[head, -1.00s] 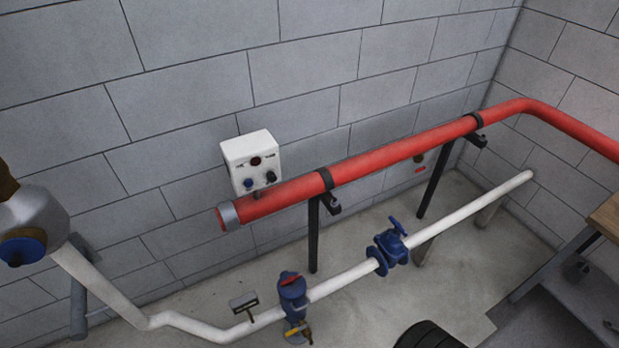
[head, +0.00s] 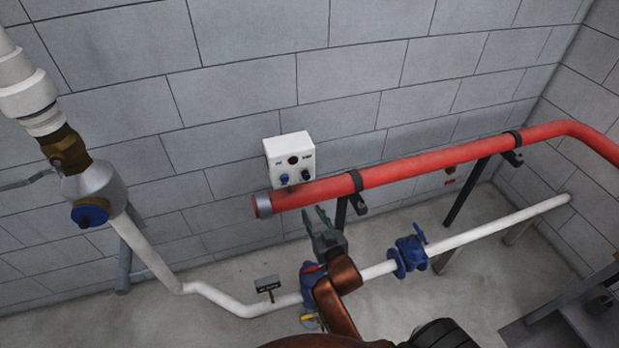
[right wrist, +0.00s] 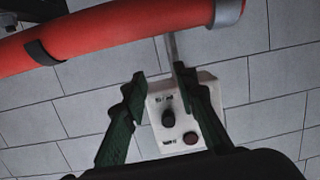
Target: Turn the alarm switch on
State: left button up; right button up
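The alarm box (head: 289,160) is a white box on the block wall, just above the capped end of the red pipe. Its face carries a dark red round part (head: 293,160), a blue knob (head: 284,179) and a black knob (head: 305,175). My right gripper (head: 321,218) is below and to the right of the box, apart from it, its fingers spread and empty. In the right wrist view the box (right wrist: 157,127) shows between the open fingers (right wrist: 160,82), with a black knob (right wrist: 169,118) and the dark red part (right wrist: 190,138). My left gripper is not in view.
The red pipe (head: 420,165) runs right from beside the box on black brackets. A white pipe (head: 480,236) with a blue valve (head: 410,255) runs low in front. A grey pump-like body (head: 95,192) stands at left. The wall left of the box is clear.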

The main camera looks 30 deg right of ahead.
jog(key=t+h, duration=0.1)
jog(key=t, duration=0.1)
send_near(307, 177)
jog(key=x, duration=0.2)
jog(key=shift+m, duration=0.4)
jog(key=x, duration=0.7)
jog(key=shift+w+f, duration=0.1)
grip_shut()
